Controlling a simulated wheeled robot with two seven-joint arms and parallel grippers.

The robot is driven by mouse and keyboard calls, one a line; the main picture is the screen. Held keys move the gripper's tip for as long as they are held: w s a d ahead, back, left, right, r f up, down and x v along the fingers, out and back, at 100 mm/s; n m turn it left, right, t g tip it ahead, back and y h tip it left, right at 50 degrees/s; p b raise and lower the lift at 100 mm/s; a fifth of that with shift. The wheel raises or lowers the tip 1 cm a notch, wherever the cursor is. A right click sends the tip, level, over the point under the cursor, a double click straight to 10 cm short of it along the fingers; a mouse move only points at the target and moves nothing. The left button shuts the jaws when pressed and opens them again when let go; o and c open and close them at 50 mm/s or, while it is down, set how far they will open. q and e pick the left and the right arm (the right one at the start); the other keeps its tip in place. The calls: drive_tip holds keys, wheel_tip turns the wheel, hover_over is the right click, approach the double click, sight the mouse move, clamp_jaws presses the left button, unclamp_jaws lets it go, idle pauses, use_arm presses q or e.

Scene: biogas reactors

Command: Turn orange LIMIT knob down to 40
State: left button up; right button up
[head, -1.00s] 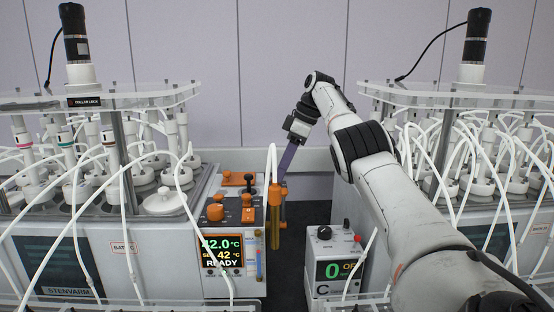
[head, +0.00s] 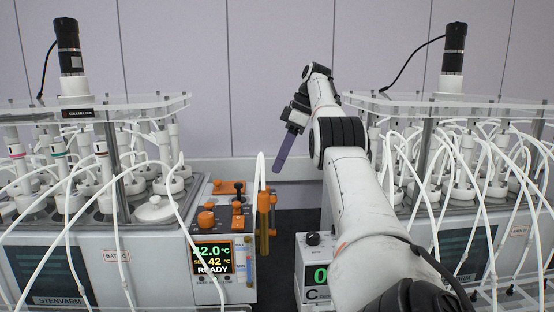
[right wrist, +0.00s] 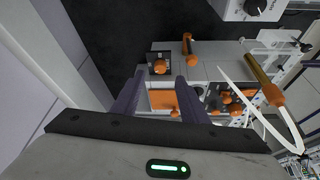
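The controller unit (head: 226,278) with a lit display (head: 212,257) reading 42.0 °C, set 42 °C and READY stands at centre left. Orange knobs sit on its top, one at the front left (head: 206,219); their labels are too small to read, so I cannot tell which is LIMIT. The right wrist view shows an orange knob (right wrist: 160,66) on a dark square plate, between and beyond the fingertips. My right gripper (head: 281,168) has purple fingers, hanging above and behind the unit's right side. Its fingers (right wrist: 160,88) are apart and hold nothing. My left gripper is out of view.
A brown-gold tube with a white hose (head: 264,235) stands at the unit's right edge. Reactor racks (head: 110,105) with many white hoses stand on both sides. A dark gap lies between the units.

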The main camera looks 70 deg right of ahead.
drive_tip(key=shift+w+r, duration=0.15)
drive_tip(key=shift+w, duration=0.15)
drive_tip(key=shift+c, duration=1)
drive_tip(key=w+d+r+m+t+h, duration=0.3)
drive_tip(key=w+r+t, duration=0.2)
drive_tip(key=w+r, duration=0.55)
drive_tip(key=w+d+r+m+t+h, duration=0.3)
drive_tip(key=w+r+t, duration=0.4)
drive_tip(key=r, duration=0.7)
wheel_tip(320, 180, up, 12)
drive_tip(key=m+t+h, duration=0.2)
drive_tip(key=m+h, duration=0.4)
drive_tip(key=s+d+r+m+g+h, duration=0.2)
drive_tip(key=s+r+m+g+h, duration=0.3)
drive_tip(key=m, duration=0.6)
drive_tip(key=s+d+r+m+g+h, duration=0.1)
drive_tip(key=s+r+m+g+h, duration=0.25)
drive_tip(key=m+h, duration=0.5)
drive_tip(key=s+d+f+m+g+y, duration=0.25)
drive_tip(key=s+f+m+g, duration=0.4)
drive_tip(key=m+g, duration=0.7)
drive_tip(key=m+t+y, duration=0.1)
drive_tip(key=m+y, duration=1.6)
drive_tip(key=y, duration=0.1)
approach(265, 187)
drive_tip(key=x, duration=0.8)
